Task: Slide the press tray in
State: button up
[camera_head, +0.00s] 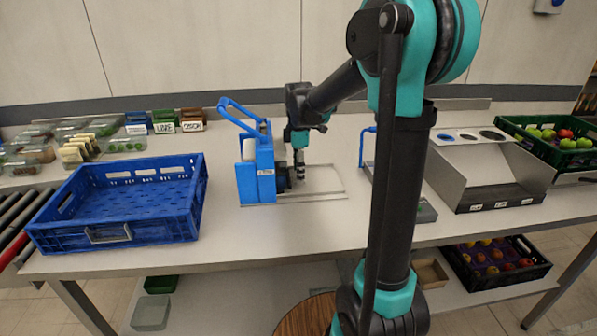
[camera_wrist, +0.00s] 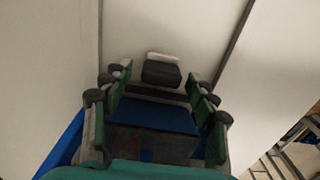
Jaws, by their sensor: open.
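The blue press (camera_head: 256,176) stands on the table left of centre, with its blue lever handle (camera_head: 238,115) raised to the upper left. Pale rails (camera_head: 325,196) run out from its right side. A dark round part (camera_head: 283,182) shows at the press's right face. My gripper (camera_head: 299,172) points down just right of the press, over the rails. In the wrist view its fingers (camera_wrist: 156,98) are apart. Between them are a dark block with a pale top edge (camera_wrist: 162,72) and a blue part (camera_wrist: 158,116). I cannot tell whether the fingers touch either, or which part is the tray.
An empty blue crate (camera_head: 120,206) stands left, beside the roller conveyor (camera_head: 22,212). Clear containers (camera_head: 110,143) and small sign boxes stand behind it. A metal sorting stand (camera_head: 485,175) and a green fruit crate (camera_head: 510,127) are right. The front table middle (camera_head: 290,232) is clear.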

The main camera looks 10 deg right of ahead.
notch_tip(320, 180, up, 12)
jog(key=shift+f, duration=0.15)
dwell(0.5)
